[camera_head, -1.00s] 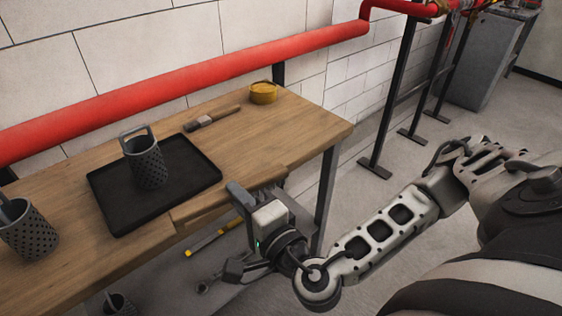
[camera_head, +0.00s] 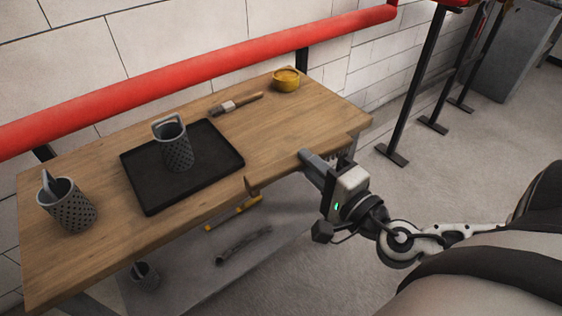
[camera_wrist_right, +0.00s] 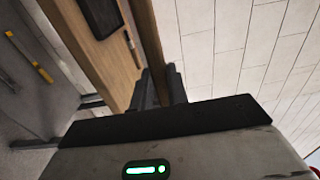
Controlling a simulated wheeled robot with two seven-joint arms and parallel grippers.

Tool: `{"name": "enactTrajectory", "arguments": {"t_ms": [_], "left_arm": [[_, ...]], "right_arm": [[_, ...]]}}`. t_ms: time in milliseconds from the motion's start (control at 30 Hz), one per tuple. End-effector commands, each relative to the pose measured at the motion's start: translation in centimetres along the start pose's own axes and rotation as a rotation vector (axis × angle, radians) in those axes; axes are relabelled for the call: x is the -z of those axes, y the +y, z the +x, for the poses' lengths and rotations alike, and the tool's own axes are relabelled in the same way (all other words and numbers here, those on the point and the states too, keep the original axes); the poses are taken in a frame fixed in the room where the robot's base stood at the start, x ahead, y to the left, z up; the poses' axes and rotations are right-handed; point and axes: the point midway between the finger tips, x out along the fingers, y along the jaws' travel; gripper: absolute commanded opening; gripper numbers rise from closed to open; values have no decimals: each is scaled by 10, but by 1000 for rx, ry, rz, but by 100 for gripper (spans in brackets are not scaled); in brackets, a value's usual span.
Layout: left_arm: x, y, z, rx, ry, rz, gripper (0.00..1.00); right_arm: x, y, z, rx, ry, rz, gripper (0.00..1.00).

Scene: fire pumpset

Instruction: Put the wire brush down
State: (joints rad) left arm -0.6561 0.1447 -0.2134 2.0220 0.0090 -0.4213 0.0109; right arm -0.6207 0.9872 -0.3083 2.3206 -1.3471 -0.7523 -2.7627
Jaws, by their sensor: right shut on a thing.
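My right gripper (camera_head: 308,160) is at the front right edge of the wooden workbench (camera_head: 285,130). It is shut on a long brown wooden piece, apparently the wire brush (camera_wrist_right: 149,45), which runs between the two fingers in the right wrist view. In the head view its brown end shows at the bench's front edge, and grey bristles seem to show behind the gripper. Most of it blends with the bench edge, so I cannot tell whether it touches the bench top. My left gripper is not in view.
A black tray (camera_head: 213,184) holds a perforated grey holder (camera_head: 177,153). Another perforated holder (camera_head: 72,212) stands at the left. A wooden-handled brush (camera_head: 237,104) and a yellow tin (camera_head: 286,80) lie behind. The bench's right part is clear. A red pipe (camera_head: 200,70) runs behind.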

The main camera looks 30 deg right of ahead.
Motion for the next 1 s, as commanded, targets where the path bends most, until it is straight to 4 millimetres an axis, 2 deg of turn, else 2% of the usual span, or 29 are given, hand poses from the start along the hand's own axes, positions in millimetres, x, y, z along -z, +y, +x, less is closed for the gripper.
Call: {"name": "enactTrajectory", "arguments": {"t_ms": [367, 400, 500, 600, 767, 867, 1000], "left_arm": [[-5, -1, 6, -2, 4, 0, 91], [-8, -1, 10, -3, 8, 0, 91], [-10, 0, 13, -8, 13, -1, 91], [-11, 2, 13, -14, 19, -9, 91], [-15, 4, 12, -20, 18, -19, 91], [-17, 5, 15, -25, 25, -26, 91], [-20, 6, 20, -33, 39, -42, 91]], "right_arm": [[30, 38, 84, 8, 5, 1, 0], [32, 51, 90, 4, 5, 2, 0], [37, 70, 103, 4, 4, 2, 0], [40, 82, 113, 3, 3, 2, 0], [43, 89, 120, 3, 2, 2, 0], [45, 101, 128, 3, 2, 1, 0], [45, 123, 127, 0, 1, 1, 0]]}}
